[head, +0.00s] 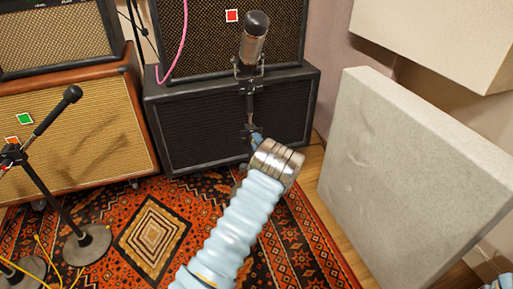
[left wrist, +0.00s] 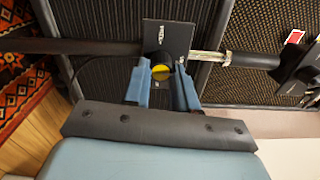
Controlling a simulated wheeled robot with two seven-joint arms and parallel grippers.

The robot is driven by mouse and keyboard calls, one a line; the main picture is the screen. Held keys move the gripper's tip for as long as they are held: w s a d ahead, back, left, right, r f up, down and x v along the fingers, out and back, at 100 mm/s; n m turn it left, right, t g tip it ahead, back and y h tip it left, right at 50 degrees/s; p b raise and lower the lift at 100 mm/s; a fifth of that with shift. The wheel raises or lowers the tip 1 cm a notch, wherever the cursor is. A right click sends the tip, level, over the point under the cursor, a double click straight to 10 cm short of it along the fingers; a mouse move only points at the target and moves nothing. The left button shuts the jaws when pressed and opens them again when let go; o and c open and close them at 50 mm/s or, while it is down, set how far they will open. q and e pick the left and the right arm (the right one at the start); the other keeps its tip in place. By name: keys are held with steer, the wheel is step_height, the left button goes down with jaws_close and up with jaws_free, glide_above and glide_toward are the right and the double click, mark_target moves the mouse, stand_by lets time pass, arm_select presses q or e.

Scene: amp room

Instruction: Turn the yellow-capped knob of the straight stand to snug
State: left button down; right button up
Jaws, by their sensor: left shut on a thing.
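The straight stand (head: 250,107) holds a large silver microphone (head: 254,38) with a dark top, in front of the black amp. In the left wrist view the stand's pole (left wrist: 75,46) runs sideways through a dark clutch block. The yellow-capped knob (left wrist: 161,73) sits on that block, between the blue fingers of my left gripper (left wrist: 162,69). The gripper is shut on the knob, one finger on each side. In the head view my left gripper (head: 256,139) reaches the stand below the microphone, and the knob is hidden there. My right gripper is not in view.
Another stand (head: 48,190) with a dark microphone (head: 72,94) stands at the left, its round base on the patterned rug (head: 130,215). A tan amp (head: 75,130) and a black amp (head: 235,125) stand behind. A pale panel (head: 410,180) leans at the right.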

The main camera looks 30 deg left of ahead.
arm_select(q)
steer(key=shift+f+n+b, duration=0.1)
steer(key=shift+n+b, duration=0.4)
steer(key=shift+n, duration=0.1)
steer(key=c, duration=0.9)
jaws_free()
steer(key=v, duration=1.3)
steer(key=shift+s+d+p, duration=0.25)
steer(key=shift+d+p, duration=0.1)
steer(key=shift+p, duration=0.05)
